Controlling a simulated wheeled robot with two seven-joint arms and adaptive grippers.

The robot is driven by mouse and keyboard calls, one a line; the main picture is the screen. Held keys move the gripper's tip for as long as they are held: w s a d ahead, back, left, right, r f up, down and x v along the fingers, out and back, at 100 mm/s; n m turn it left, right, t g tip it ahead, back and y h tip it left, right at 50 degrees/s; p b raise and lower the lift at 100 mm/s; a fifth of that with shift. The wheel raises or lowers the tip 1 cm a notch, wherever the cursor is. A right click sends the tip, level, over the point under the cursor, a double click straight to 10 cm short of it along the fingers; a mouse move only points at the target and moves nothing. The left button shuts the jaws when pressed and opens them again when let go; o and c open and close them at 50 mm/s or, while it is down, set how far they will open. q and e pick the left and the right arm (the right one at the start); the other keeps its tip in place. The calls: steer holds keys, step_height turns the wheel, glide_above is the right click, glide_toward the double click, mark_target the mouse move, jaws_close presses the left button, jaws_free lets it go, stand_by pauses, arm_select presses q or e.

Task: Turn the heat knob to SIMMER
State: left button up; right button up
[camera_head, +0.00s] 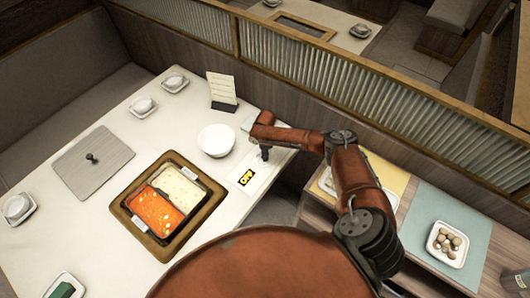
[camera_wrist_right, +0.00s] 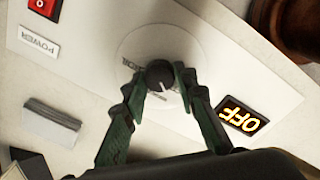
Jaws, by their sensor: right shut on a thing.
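The heat knob (camera_wrist_right: 160,74) is a small black dial with a white pointer mark, set on a round pale plate with lettering that is partly covered. My right gripper (camera_wrist_right: 159,84) is shut on the knob, one green-padded finger on each side. In the head view my right gripper (camera_head: 264,153) reaches down to the white control panel (camera_head: 256,165) at the table's right edge, and the knob is hidden there. A display (camera_wrist_right: 243,117) beside the knob reads OFF in yellow; it also shows in the head view (camera_head: 246,178). My left gripper is not in view.
A red power switch (camera_wrist_right: 45,7) with a POWER label (camera_wrist_right: 39,42) sits on the panel. A white bowl (camera_head: 216,140) and a menu card (camera_head: 222,91) stand close by. A two-part hotpot (camera_head: 155,212) is left of the panel. A side table with a blue mat (camera_head: 425,215) is at right.

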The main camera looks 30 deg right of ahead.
steer(key=m+p, duration=0.2)
steer(key=m, duration=0.1)
steer(key=shift+m, duration=0.4)
steer(key=m+p, duration=0.1)
steer(key=m, duration=0.3)
steer(key=shift+m+p, duration=0.3)
steer(key=shift+p, duration=0.1)
steer(key=m+p, duration=0.1)
steer(key=m, duration=0.3)
steer(key=shift+a+g, duration=0.1)
steer(key=shift+g, duration=0.2)
steer(key=shift+m+p, duration=0.4)
steer(key=shift+m, duration=1.4)
steer(key=o, duration=1.2)
steer(key=shift+w, duration=0.1)
steer(key=shift+c, duration=0.2)
